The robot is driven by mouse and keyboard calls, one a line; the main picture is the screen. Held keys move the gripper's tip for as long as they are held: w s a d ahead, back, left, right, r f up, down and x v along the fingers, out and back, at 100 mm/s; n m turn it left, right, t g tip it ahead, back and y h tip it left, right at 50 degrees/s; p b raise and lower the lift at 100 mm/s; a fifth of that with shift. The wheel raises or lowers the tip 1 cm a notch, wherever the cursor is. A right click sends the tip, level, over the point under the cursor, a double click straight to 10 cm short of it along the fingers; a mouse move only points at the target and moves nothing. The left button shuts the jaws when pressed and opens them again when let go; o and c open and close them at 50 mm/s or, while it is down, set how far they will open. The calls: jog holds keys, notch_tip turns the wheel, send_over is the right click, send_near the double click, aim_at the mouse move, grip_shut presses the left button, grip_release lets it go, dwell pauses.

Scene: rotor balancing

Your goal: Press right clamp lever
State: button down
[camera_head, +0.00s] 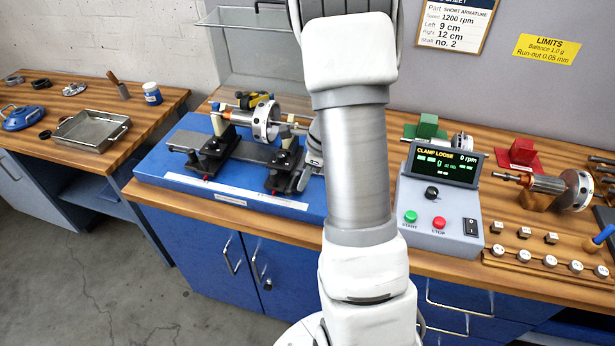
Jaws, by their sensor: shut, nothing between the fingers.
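The balancing machine's blue base (170,165) stands on the bench left of my arm. It has two black bearing stands: the left stand (213,152) and the right stand (284,168). A rotor with a silver disc (264,120) lies across them. The right clamp lever cannot be made out clearly among the dark parts at the right stand. My gripper (306,180) is partly hidden behind my arm; its visible part is shut and low beside the right stand's right side. Contact with the lever cannot be told. The control box display (447,163) reads "CLAMP LOOSE" and "0 rpm".
The control box (440,215) stands right of my arm. A second rotor (550,186) rests on a wooden support at the right, behind a rack of weights (545,262). A metal tray (90,132) is on the left bench. A raised clear guard (245,18) is behind the machine.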

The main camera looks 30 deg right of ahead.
jog(key=shift+w+a, duration=0.1)
jog(key=shift+a, duration=0.25)
jog(key=shift+r, duration=0.1)
dwell(0.6)
jog(key=p+v, duration=0.8)
jog(key=v, duration=0.1)
jog(key=shift+r, duration=0.4)
jog(key=s+a+r+n, duration=0.1)
jog(key=a+r+n, duration=0.6)
jog(key=r, duration=0.1)
jog(key=s+a+r+n+t+h+b, duration=0.1)
jog(key=s+a+r+n, duration=0.4)
jog(key=s+n, duration=0.3)
jog(key=s+a+r+n+t+h+b, duration=0.1)
jog(key=s+a+r+n+t+b, duration=0.1)
jog(key=s+a+r+n, duration=0.4)
jog(key=s+a+n, duration=0.1)
jog(key=n, duration=0.4)
jog(key=shift+s+n, duration=0.3)
jog(key=shift+s, duration=0.05)
